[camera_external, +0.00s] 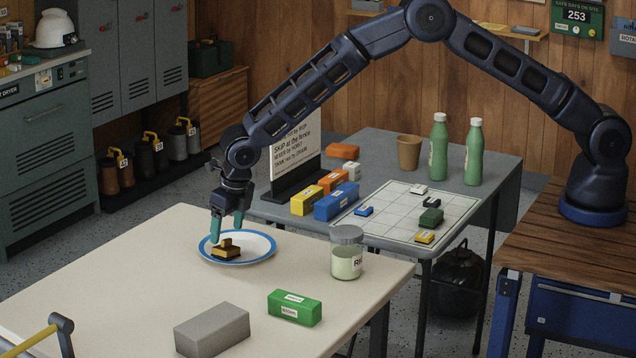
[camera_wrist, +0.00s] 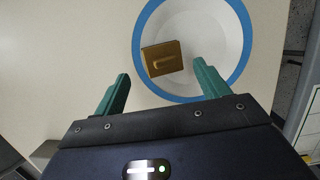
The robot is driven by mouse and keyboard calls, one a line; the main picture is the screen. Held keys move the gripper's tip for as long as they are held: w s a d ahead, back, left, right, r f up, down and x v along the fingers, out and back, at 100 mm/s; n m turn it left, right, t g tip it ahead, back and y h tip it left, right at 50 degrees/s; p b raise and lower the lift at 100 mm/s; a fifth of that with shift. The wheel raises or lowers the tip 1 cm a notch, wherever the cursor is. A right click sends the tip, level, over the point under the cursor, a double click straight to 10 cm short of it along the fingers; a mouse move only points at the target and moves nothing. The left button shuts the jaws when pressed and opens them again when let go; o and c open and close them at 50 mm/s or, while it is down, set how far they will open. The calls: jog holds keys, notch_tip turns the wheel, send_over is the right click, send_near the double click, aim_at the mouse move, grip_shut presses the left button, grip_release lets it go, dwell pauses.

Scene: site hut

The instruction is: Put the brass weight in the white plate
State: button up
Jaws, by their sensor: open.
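The brass weight (camera_external: 226,250), a small gold block with a raised grip, sits in the white plate (camera_external: 262,245) with a blue rim, toward the plate's left side. In the wrist view the brass weight (camera_wrist: 162,59) lies on the left part of the white plate (camera_wrist: 225,45), near the blue rim. My gripper (camera_external: 227,229) is over the plate, just above or beside the weight. In the wrist view my gripper (camera_wrist: 162,80) is open, its teal fingers apart, with the weight ahead of the gap and nothing held between them.
On the cream table, a lidded jar (camera_external: 346,254) stands right of the plate. A green block (camera_external: 294,307) and a grey block (camera_external: 212,331) lie at the front. The grey table behind holds coloured blocks, a sign, a cup and green bottles (camera_external: 438,146).

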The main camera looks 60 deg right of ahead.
jog(key=v, duration=0.9)
jog(key=shift+r, duration=0.1)
jog(key=s+d+r+m, duration=0.2)
jog(key=d+r+m, duration=0.2)
jog(key=d+r, duration=0.45)
jog(key=s+d+r+m, duration=0.3)
jog(key=d+r+m, duration=0.1)
jog(key=d+r, duration=0.5)
jog(key=s+d+r+m+t, duration=0.1)
jog(key=s+d+r+m, duration=0.85)
jog(key=d+r, duration=0.35)
jog(key=s+d+r+m, duration=0.2)
jog(key=s+d+m, duration=0.2)
jog(key=s+d, duration=0.4)
jog(key=s+d+r+m, duration=0.2)
jog(key=s+d+m, duration=0.3)
jog(key=s, duration=0.5)
jog(key=s+d+f+m, duration=0.1)
jog(key=s+d+m, duration=0.1)
jog(key=s, duration=0.4)
jog(key=s+d+f+m, duration=0.2)
jog(key=s+m, duration=0.2)
jog(key=s, duration=0.2)
jog(key=s+d+f+m+t, duration=0.1)
jog(key=s+d+m, duration=0.2)
jog(key=s, duration=0.3)
jog(key=shift+f, duration=0.3)
